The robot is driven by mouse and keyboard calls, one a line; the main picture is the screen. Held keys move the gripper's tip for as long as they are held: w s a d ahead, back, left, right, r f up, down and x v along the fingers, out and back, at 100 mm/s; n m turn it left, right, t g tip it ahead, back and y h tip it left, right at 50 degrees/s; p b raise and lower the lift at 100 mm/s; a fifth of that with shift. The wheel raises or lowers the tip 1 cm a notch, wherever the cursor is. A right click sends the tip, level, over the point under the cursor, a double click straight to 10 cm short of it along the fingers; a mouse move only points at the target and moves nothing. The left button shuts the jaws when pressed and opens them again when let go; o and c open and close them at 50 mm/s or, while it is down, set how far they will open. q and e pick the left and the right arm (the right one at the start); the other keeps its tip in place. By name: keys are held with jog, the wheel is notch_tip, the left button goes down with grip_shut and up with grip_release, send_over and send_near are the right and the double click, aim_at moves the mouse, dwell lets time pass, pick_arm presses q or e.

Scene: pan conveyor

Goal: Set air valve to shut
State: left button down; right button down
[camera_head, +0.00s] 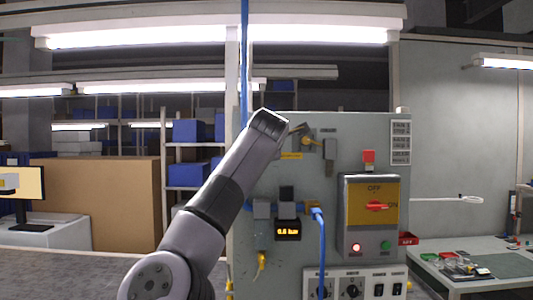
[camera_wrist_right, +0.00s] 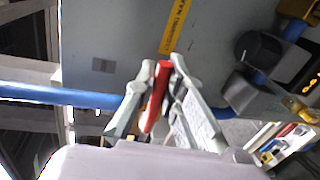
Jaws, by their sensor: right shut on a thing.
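The air valve shows as a red lever (camera_wrist_right: 157,92) in the right wrist view. My right gripper (camera_wrist_right: 163,66) is shut on this lever, with a pale finger on each side of it. In that picture the lever runs roughly crosswise to the blue air pipe (camera_wrist_right: 60,94); the valve body is hidden. In the head view my arm reaches up to the grey panel (camera_head: 350,133), and its end covers the lever and the gripper fingers. The yellow label (camera_wrist_right: 174,27) is beside the lever, and it also shows in the head view (camera_head: 291,156). My left gripper is not in view.
Below and right of my arm are a pressure display (camera_head: 288,231) with orange digits, a blue hose (camera_head: 321,250) and a switch box (camera_head: 355,215) with a red knob. A side table (camera_head: 450,248) with small parts stands at the right.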

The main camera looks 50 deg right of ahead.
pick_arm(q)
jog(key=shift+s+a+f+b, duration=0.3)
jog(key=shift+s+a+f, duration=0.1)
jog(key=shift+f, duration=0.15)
pick_arm(e)
jog(key=shift+f+m, duration=0.4)
jog(key=shift+f, duration=0.05)
jog(key=c, duration=1.7)
grip_release()
jog(key=shift+s, duration=0.1)
jog(key=shift+o, duration=0.2)
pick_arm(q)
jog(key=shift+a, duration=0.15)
pick_arm(e)
jog(key=shift+r, duration=0.1)
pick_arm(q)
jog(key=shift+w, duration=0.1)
pick_arm(e)
jog(key=v, duration=1.2)
jog(key=shift+d, duration=0.15)
